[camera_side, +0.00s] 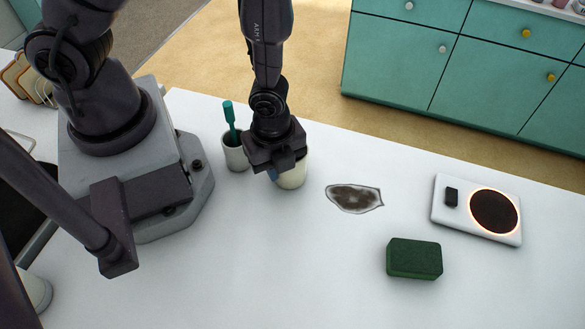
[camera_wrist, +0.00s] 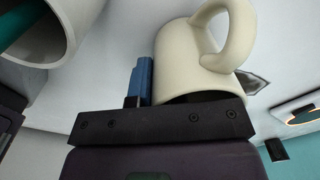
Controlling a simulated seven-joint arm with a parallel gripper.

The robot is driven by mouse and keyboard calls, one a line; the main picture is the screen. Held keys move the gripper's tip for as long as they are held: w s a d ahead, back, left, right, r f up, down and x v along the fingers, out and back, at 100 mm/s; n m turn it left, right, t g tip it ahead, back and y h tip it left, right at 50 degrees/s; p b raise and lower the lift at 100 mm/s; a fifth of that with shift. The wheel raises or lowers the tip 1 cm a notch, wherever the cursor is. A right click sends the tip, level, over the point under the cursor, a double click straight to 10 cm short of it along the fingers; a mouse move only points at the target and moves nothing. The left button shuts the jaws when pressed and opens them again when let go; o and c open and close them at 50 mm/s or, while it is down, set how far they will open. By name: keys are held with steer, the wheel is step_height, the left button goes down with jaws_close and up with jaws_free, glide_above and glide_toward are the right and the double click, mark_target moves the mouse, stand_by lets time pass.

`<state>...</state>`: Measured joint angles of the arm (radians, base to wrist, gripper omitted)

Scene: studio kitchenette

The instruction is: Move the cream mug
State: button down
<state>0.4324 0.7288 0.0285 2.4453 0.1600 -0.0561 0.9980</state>
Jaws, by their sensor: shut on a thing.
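The cream mug (camera_side: 294,176) is under my gripper (camera_side: 276,168) in the side view, left of the middle of the white table. In the wrist view the cream mug (camera_wrist: 187,65) shows its handle at the top, and its rim lies against the gripper body. One blue finger (camera_wrist: 141,80) is outside the mug, against its wall. The other finger is hidden, seemingly by the mug. My gripper is shut on the mug. I cannot tell whether the mug's base touches the table.
A pale cup (camera_side: 236,154) with a teal-handled tool (camera_side: 229,116) stands close on the left. A dark, irregular patch (camera_side: 354,197) lies to the right. A green sponge-like block (camera_side: 414,259) and a white hot plate with a glowing ring (camera_side: 447,216) are farther right. The front middle is clear.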

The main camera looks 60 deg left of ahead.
steer(key=shift+s+a, duration=0.45)
steer(key=shift+s, duration=0.05)
steer(key=c, duration=1.1)
jaws_free()
steer(key=shift+w+r, duration=0.1)
steer(key=shift+r, duration=0.3)
step_height(320, 180, up, 12)
steer(key=shift+s, duration=0.2)
